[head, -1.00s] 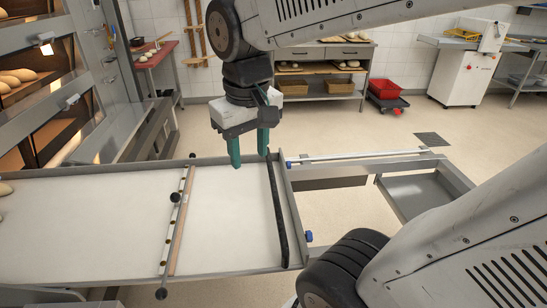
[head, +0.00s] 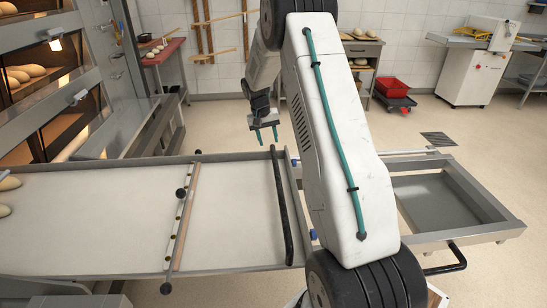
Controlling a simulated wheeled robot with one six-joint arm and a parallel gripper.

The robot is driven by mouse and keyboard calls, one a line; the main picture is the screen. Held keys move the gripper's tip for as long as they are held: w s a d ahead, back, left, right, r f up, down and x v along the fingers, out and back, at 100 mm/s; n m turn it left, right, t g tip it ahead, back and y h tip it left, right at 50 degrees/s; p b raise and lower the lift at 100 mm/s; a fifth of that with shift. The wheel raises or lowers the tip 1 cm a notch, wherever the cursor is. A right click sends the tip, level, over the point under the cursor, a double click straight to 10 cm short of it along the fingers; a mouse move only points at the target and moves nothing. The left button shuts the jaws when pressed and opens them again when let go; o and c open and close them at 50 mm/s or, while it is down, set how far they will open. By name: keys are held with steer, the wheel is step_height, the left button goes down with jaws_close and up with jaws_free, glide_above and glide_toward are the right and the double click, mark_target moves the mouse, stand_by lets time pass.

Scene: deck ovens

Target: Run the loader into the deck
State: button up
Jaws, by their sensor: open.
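The loader is a long tray with a pale canvas bed (head: 90,235) and grey metal rims, running across the foreground. A black bar (head: 281,205) crosses its right end. A cross rail with black knobs (head: 180,215) and a wooden strip lie across the bed. Pale loaves (head: 8,183) show at the bed's left edge. The deck oven (head: 75,97) stands at the left, with lit decks and loaves inside. My gripper (head: 267,139) is open and empty, with green fingers, beyond the loader's far rim near the bar's far end. My arm hides part of the loader's right side.
A grey frame (head: 455,238) with a black handle (head: 446,262) extends at the right. A red table (head: 160,52) stands behind the oven. A red crate (head: 391,87) and a white machine (head: 476,70) stand at the back. Floor beyond the loader is mostly clear.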

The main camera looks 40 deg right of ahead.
mark_target(274, 158)
steer(key=d+f, duration=0.1)
steer(key=f, duration=0.5)
steer(key=d+f, duration=0.1)
steer(key=f, duration=0.2)
steer(key=shift+s+d+f, duration=0.3)
jaws_close()
